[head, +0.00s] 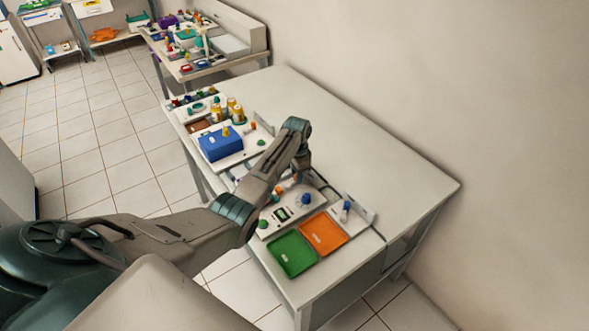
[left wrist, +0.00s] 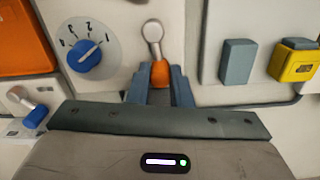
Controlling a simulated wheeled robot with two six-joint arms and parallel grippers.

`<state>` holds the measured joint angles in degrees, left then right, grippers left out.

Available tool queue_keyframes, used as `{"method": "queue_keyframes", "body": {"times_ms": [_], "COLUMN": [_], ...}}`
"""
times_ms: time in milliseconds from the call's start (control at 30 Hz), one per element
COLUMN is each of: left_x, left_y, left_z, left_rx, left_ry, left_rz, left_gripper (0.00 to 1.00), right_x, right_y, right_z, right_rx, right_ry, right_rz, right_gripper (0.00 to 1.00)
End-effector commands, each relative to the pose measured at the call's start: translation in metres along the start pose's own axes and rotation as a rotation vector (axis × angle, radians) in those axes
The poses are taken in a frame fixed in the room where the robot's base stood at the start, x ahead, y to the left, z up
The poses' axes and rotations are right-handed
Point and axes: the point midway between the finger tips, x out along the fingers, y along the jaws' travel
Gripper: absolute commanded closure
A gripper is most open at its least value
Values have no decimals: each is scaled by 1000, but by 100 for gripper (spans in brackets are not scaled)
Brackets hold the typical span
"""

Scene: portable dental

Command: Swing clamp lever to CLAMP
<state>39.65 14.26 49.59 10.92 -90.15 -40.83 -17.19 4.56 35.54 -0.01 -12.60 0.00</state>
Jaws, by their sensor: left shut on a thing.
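The clamp lever (left wrist: 153,34) shows in the left wrist view as a silver round pivot and stem with an orange handle (left wrist: 160,73) pointing down toward my gripper. My left gripper (left wrist: 160,82) has its two grey-blue fingers on either side of the orange handle and is shut on it. In the head view my left gripper (head: 301,172) reaches down to the device panel (head: 284,222) on the bench, and the wrist partly hides the lever there. No CLAMP marking is readable. My right gripper is not in view.
A blue dial (left wrist: 84,55) with numbers sits left of the lever. A second lever with a blue handle (left wrist: 36,117) is at lower left. Green (head: 291,254) and orange (head: 324,233) trays lie in front; a blue box (head: 220,144) stands behind. The bench's right side is bare.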

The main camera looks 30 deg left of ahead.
Motion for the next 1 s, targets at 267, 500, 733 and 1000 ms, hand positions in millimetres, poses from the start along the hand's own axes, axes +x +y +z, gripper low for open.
{"method": "queue_keyframes", "body": {"times_ms": [267, 500, 733, 1000], "left_x": [-4, -3, -2, -2], "left_y": [11, 19, 24, 26], "left_z": [-2, -1, 0, 1], "left_rx": [259, 456, 588, 665], "left_ry": [1, 1, 1, 2], "left_rz": [1, -1, -1, -3], "left_gripper": [100, 100, 100, 100], "right_x": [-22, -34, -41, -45], "right_y": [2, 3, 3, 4], "right_z": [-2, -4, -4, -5], "right_rx": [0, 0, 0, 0], "right_ry": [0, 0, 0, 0], "right_rz": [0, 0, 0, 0], "right_gripper": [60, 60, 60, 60]}}
